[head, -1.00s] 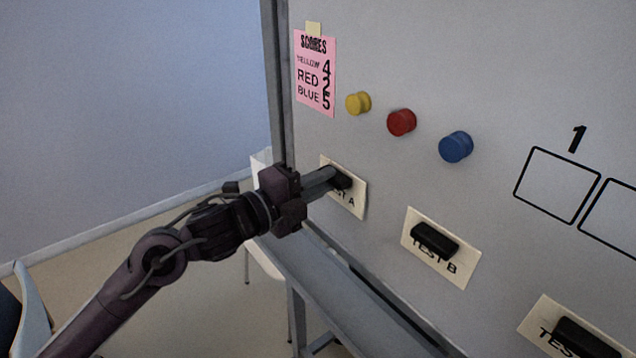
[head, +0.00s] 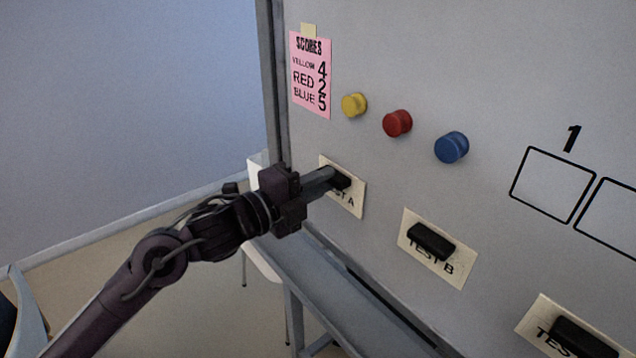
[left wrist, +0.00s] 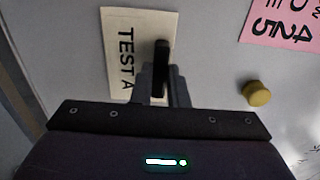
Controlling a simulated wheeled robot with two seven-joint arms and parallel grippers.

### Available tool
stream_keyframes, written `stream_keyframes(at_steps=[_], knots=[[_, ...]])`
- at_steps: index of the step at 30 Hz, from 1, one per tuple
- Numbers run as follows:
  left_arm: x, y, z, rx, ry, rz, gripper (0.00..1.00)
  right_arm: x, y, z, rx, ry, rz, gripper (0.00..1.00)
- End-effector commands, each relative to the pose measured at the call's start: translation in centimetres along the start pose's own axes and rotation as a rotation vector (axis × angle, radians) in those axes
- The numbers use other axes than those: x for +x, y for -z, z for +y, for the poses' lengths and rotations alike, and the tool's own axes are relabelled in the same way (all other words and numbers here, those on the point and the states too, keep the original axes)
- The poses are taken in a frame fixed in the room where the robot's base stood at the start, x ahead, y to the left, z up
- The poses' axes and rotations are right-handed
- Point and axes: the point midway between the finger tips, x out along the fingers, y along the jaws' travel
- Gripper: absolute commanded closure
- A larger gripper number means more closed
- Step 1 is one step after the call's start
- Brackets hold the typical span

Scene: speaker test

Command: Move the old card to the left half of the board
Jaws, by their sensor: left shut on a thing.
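A cream card reading TEST A (head: 354,202) lies flat on the grey board (head: 450,50) at its left side, with a black handle (left wrist: 161,60) on it. My left gripper (head: 333,181) is shut on that handle; the fingers partly cover the card in the head view. A TEST B card (head: 462,264) with a black handle (head: 431,241) is lower right of it. A third TEST card (head: 541,312), its letter hidden, is at the bottom right. None is visibly marked as old. My right gripper is not in view.
A pink SCORES sheet (head: 310,75) hangs upper left, beside yellow (head: 354,104), red (head: 397,123) and blue (head: 451,147) round magnets. Outlined boxes (head: 553,184) under a 1 are at right. A grey ledge (head: 330,285) runs below the board.

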Motion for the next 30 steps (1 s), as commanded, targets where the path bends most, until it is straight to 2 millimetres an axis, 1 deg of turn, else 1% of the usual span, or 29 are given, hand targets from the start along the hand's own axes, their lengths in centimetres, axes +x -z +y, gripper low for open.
stream_keyframes(at_steps=[10,11,15,16,21,22,26,30], knots=[[0.15,-0.02,0.00,0.000,0.000,0.000,1.00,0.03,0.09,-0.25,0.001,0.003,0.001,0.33],[0.15,-0.02,0.00,0.000,0.000,0.000,0.82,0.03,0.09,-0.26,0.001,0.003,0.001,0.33],[0.14,-0.02,0.00,0.000,0.000,0.000,0.64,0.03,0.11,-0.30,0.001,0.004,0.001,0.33],[0.14,-0.02,0.00,0.000,0.000,0.000,0.61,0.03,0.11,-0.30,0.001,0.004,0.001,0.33],[0.14,-0.02,0.00,0.000,0.000,0.000,0.61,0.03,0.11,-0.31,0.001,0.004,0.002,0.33],[0.14,-0.02,0.02,0.000,0.000,0.000,0.60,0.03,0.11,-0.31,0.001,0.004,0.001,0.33],[0.14,-0.02,0.02,0.000,0.000,0.000,0.43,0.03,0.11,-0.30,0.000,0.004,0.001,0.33],[0.14,-0.02,0.01,0.000,0.000,0.000,0.43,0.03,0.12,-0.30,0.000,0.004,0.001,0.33]])
